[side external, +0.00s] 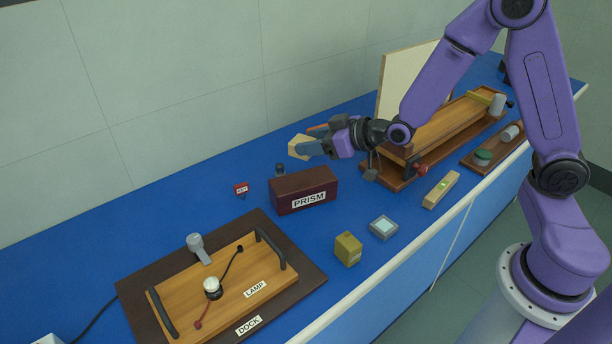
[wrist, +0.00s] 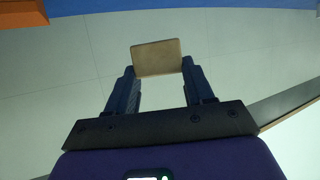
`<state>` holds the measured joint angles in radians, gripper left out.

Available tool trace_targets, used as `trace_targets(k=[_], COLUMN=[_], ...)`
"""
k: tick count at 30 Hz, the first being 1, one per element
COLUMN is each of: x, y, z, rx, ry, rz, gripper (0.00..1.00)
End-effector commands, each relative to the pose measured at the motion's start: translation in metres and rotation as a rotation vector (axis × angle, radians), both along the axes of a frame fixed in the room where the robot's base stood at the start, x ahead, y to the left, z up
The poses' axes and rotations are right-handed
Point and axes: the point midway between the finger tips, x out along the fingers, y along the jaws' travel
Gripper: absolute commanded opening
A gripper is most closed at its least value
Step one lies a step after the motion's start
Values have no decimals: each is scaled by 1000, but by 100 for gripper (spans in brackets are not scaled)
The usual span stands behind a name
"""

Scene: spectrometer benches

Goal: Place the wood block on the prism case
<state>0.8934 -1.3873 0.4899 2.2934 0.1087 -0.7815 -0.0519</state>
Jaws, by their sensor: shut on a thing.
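The light tan wood block (side external: 299,147) is held at the tips of my gripper (side external: 309,147), in the air above the prism case. In the wrist view the wood block (wrist: 157,58) sits between the two fingers of my gripper (wrist: 158,68), which is shut on it. The prism case (side external: 303,190) is a dark red box with a white PRISM label on its front, standing on the blue bench. Its top looks bare, and there is a clear gap between it and the block. The wrist view does not show the case.
A small dark item (side external: 280,170) stands behind the case, and a red tag (side external: 241,188) lies to its left. The lamp dock board (side external: 305,284) is at front left. A yellow block (side external: 347,248) and a grey square item (side external: 383,227) stand in front. A long wooden bench piece (side external: 440,128) is at right.

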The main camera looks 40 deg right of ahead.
Motion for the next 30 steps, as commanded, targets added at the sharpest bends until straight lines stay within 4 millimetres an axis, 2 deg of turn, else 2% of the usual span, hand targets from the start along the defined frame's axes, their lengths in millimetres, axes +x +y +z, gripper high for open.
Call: trace_targets(k=[6,14,21,30], x=[0,0,0,0], y=[-1,0,0,0], z=[-29,-45,-70,-75], rx=[-2,-1,-2,0], ry=[2,2,3,-1], rz=[0,1,1,0], gripper=[0,0,0,0])
